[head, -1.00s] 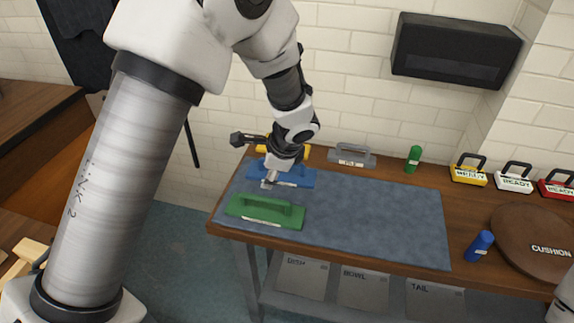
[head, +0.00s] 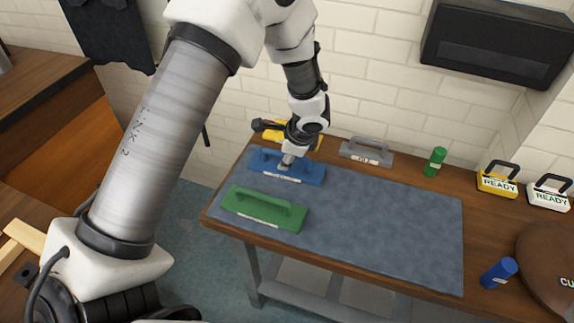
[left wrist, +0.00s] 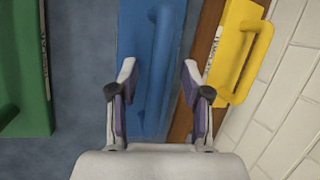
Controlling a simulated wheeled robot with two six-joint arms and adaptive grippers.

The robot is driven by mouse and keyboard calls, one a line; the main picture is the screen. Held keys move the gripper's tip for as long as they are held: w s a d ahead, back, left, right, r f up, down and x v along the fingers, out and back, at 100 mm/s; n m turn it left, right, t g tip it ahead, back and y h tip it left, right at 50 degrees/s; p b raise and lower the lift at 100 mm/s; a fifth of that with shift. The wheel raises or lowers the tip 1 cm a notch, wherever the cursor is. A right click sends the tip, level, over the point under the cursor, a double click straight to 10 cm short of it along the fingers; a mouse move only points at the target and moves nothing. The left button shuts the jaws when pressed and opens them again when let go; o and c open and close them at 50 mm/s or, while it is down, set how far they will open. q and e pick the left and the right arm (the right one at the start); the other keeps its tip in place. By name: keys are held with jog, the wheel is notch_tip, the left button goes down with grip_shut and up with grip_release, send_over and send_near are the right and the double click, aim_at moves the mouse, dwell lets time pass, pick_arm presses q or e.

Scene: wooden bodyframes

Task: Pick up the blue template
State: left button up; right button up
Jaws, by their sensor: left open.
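The blue template (head: 310,172) lies flat on the grey-blue mat near its back left corner, with a raised handle along its top. My left gripper (head: 286,163) is right over it, pointing down. In the left wrist view, the blue template (left wrist: 150,35) runs up the middle, and my left gripper (left wrist: 158,75) is open with one finger on each side of the handle (left wrist: 158,85). I cannot tell how far the fingertips are above the template's plate. My right gripper is not in view.
A green template (head: 262,208) lies in front of the blue one. A yellow template (left wrist: 238,50) is close behind, by the white brick wall. A grey template (head: 366,152) and a green cylinder (head: 435,162) stand along the back. The mat's right half (head: 400,225) is clear.

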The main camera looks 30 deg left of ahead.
pick_arm(q)
jog(key=shift+s+d+r, duration=0.1)
jog(key=shift+s+r, duration=0.1)
jog(key=shift+s, duration=0.05)
jog(key=shift+w+f, duration=0.1)
jog(key=shift+f, duration=0.2)
jog(key=shift+r, duration=0.1)
grip_shut()
